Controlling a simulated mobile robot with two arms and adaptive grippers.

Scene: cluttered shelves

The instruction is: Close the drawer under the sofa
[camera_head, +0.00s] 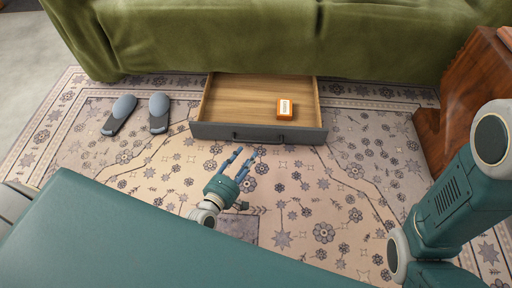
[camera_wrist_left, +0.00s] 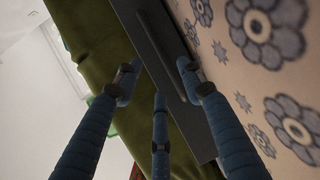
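The drawer (camera_head: 306,135) stands pulled out from under the green sofa (camera_head: 250,40). It has a dark grey front with a handle (camera_head: 262,137) and a light wooden inside. A small orange box (camera_head: 285,109) lies in it at the right. My left gripper (camera_head: 239,160) is in front of the drawer front, a little below the handle in the head view, with its fingers spread and nothing between them. In the left wrist view, the open fingers (camera_wrist_left: 158,80) point toward the drawer front (camera_wrist_left: 195,132) and its long handle (camera_wrist_left: 160,50). My right gripper is out of view.
A pair of grey slippers (camera_head: 119,115) lies on the patterned rug (camera_head: 330,220) left of the drawer. A brown wooden piece of furniture (camera_head: 470,85) stands at the right. The rug in front of the drawer is otherwise clear.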

